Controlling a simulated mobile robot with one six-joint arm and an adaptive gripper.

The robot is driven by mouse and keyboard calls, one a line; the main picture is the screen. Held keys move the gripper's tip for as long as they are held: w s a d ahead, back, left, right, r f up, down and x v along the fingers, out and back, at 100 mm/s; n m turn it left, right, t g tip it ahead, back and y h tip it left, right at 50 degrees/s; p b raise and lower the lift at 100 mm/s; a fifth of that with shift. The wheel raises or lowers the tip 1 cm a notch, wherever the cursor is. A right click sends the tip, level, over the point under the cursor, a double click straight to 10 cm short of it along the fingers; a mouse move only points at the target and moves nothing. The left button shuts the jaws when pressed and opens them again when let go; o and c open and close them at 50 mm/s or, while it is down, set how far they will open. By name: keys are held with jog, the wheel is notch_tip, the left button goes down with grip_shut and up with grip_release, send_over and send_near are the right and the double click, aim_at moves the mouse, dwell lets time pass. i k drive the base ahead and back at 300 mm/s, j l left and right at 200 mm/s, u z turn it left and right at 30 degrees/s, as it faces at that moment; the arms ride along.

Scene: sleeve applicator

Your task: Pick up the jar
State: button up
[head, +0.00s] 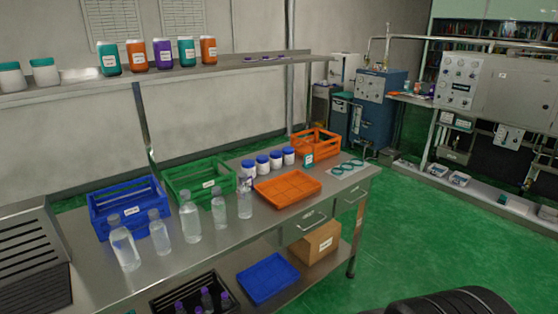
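Several jars are in the head view, and I cannot tell which one the task means. A row of white jars with blue lids (262,165) stands upright on the steel bench (195,258), behind the orange tray (288,188). On the wall shelf (215,70) stand several coloured labelled jars: teal (108,59), orange (137,56) and purple (162,54) among them. Two white jars with teal lids (44,71) stand at the shelf's left end. A small teal labelled item (308,160) is near the orange crate. My gripper does not show.
Several clear bottles (190,217) line the bench front. A blue crate (128,207), a green crate (199,180) and an orange crate (316,145) stand behind. A blue tray (268,278) and cardboard box (315,243) are below. Green floor (430,235) is open at right.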

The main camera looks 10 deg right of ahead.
aim_at(249, 166)
jog(key=i+l, duration=0.15)
jog(key=i, duration=0.35)
jog(key=i+l+u, duration=0.15)
jog(key=i, duration=0.35)
jog(key=i+l, duration=0.15)
jog(key=i, duration=0.75)
jog(key=i+l+u, duration=0.1)
jog(key=i, duration=0.35)
